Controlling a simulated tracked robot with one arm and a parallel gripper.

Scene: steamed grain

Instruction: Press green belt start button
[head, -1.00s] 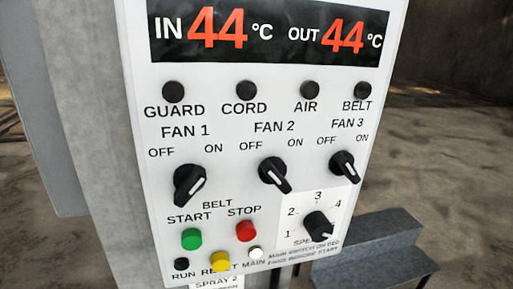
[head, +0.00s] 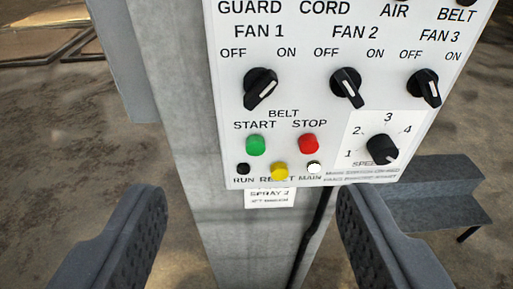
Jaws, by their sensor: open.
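The green belt start button (head: 256,145) is on the lower left of the white control panel (head: 300,100), under the word START. The red stop button (head: 308,143) is to its right, and a yellow reset button (head: 279,171) is below, between them. My gripper (head: 252,225) is open and empty, with one dark finger at the lower left and one at the lower right. The fingers show below the buttons in the picture and do not cover them. The gap to the panel is hard to judge.
Three black fan knobs, one being FAN 1 (head: 261,88), and a speed dial (head: 382,149) stick out of the panel. A grey post (head: 180,130) carries the panel. A dark cable (head: 316,230) hangs below it. A grey step-like block (head: 430,195) stands at right.

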